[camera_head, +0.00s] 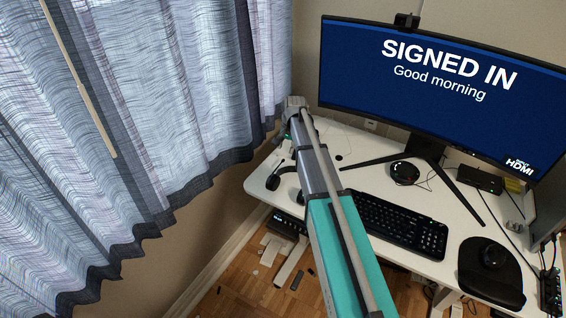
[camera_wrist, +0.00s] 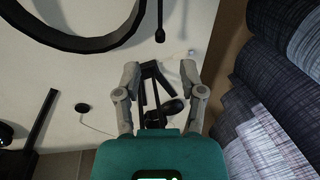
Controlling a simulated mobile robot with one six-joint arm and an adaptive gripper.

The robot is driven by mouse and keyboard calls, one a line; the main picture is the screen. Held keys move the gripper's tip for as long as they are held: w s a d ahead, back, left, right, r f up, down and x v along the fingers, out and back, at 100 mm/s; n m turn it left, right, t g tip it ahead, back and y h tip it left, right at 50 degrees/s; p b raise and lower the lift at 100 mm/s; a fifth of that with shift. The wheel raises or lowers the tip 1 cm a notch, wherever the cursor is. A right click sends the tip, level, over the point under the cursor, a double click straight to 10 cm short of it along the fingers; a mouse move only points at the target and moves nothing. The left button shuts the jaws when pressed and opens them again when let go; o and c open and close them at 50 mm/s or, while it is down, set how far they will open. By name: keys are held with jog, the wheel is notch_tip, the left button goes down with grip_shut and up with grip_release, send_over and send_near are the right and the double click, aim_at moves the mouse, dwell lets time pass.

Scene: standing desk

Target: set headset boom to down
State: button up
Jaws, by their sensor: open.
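The black headset (camera_head: 272,182) lies at the left end of the white desk, its right side partly behind my arm. In the wrist view its curved black band (camera_wrist: 82,43) fills the top left, partly cut off. The boom (camera_wrist: 160,15), a thin black rod with a rounded tip, points down from the top edge to the right of the band. Its other end is out of frame. My gripper (camera_wrist: 161,68) is open, its grey fingers apart and clear of the headset and boom. Dark shapes show between the fingers; I cannot tell what they are.
The white desk (camera_head: 335,140) holds a keyboard (camera_head: 400,224), a mouse (camera_head: 494,256) and a monitor (camera_head: 440,80) on splayed legs. A small black disc (camera_wrist: 82,107) with a thin cable lies left of my fingers. Curtains (camera_wrist: 265,120) hang close on the right.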

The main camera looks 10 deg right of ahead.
aim_at(283, 160)
jog(key=shift+w+a+f+b, duration=0.1)
jog(key=shift+f+b, duration=0.8)
jog(key=shift+f, duration=0.1)
jog(key=shift+w+a+f+b, duration=0.1)
jog(key=shift+a+f+b, duration=0.05)
jog(key=shift+f+b, duration=0.75)
jog(key=shift+w+a+f+b, duration=0.1)
jog(key=shift+f+b, duration=0.75)
jog(key=shift+f, duration=0.2)
grip_shut()
